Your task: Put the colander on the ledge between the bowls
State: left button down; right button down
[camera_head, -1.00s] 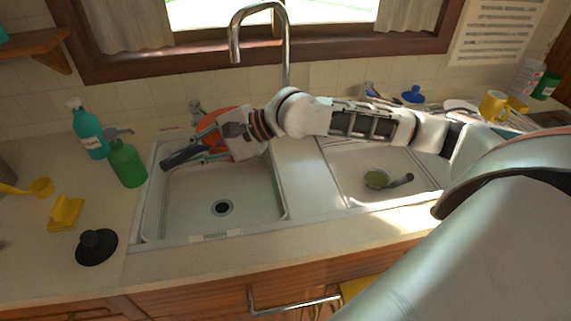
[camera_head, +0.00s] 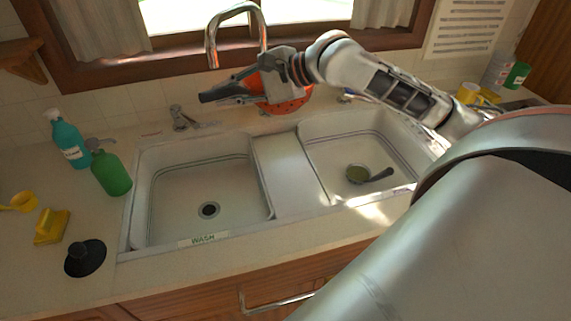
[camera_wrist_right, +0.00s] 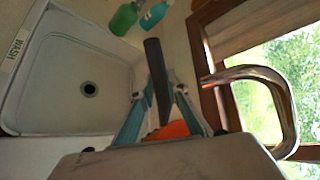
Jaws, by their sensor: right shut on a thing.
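The orange-red colander (camera_head: 287,104), with holes in its side, is in the air over the back edge of the sink, in front of the window wall. My right gripper (camera_head: 238,93) is shut on its dark handle (camera_head: 207,97), which points left. In the right wrist view the dark handle (camera_wrist_right: 154,70) lies between the teal fingers of my right gripper (camera_wrist_right: 160,98), and a bit of the orange colander (camera_wrist_right: 168,130) shows below. My left gripper is out of view.
The tall faucet (camera_head: 211,45) stands close to my gripper. Green (camera_head: 111,173) and teal (camera_head: 70,142) bottles stand left, near a black plunger-like object (camera_head: 85,256).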

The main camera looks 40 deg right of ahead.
jog(key=shift+d+r, duration=0.15)
jog(key=shift+d, duration=0.1)
jog(key=shift+f, duration=0.35)
notch_tip(320, 180, down, 19)
jog(key=b, duration=0.4)
jog(key=shift+f, duration=0.1)
jog(key=c, duration=2)
grip_release()
jog(key=shift+f, duration=0.1)
jog(key=shift+o, duration=0.2)
jog(key=shift+s, duration=0.1)
